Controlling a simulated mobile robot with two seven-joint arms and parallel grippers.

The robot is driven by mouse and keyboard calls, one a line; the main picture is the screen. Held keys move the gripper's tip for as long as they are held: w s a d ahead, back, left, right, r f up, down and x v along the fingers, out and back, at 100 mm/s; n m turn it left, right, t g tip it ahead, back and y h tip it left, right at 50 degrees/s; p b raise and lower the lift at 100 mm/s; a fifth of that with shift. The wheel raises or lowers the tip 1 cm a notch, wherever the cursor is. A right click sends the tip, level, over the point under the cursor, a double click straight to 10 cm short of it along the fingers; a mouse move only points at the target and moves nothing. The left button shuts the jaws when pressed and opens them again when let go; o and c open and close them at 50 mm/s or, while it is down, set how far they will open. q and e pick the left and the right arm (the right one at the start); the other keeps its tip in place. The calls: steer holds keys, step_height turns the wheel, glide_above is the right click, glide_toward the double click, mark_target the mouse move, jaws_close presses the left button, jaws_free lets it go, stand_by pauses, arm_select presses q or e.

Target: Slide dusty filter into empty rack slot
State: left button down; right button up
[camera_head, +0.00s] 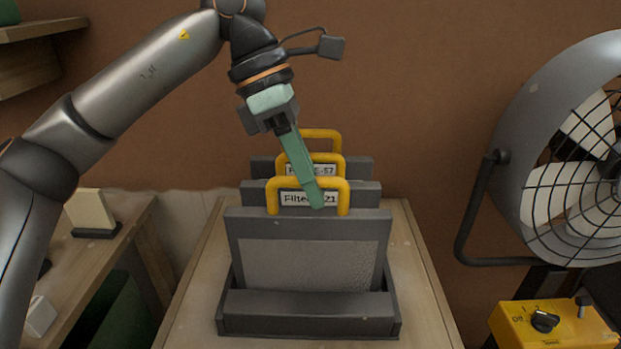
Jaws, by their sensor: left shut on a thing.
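The front filter (305,265) has a dark grey frame, a dull speckled grey mesh and a yellow loop handle (272,195). It stands upright with its lower edge hidden behind the front wall of the dark grey rack (308,312). Two more filters with yellow handles stand behind it, a middle one (365,194) and a rear one (362,165). My left gripper (316,196) reaches down from above, its green fingers shut at the front filter's handle. The exact grip is partly hidden by the fingers. Empty slots cannot be made out. My right gripper is not in view.
The rack stands on a wooden table (412,275). A large caged fan (585,150) stands at the right, with a yellow control box (552,322) below it. At the left is a wooden bench (75,262) with a cream block (90,210). Space above the rack's right side is clear.

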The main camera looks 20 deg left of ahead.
arm_select(q)
steer(key=shift+f+b, duration=0.35)
steer(key=shift+f, duration=0.2)
steer(key=c, duration=0.8)
jaws_free()
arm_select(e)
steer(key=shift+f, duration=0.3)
arm_select(q)
steer(key=shift+o, duration=0.2)
steer(key=shift+a+r, duration=0.15)
steer(key=shift+r, duration=0.3)
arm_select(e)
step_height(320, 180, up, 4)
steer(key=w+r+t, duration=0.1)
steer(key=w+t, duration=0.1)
arm_select(q)
steer(key=p+v, duration=0.1)
steer(key=v, duration=0.3)
steer(key=shift+p, duration=0.3)
steer(key=p+v, duration=0.2)
steer(key=v, duration=0.5)
steer(key=shift+r, duration=0.35)
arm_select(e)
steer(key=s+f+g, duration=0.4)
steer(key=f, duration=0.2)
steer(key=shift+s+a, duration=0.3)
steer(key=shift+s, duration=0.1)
arm_select(q)
steer(key=shift+a, duration=0.15)
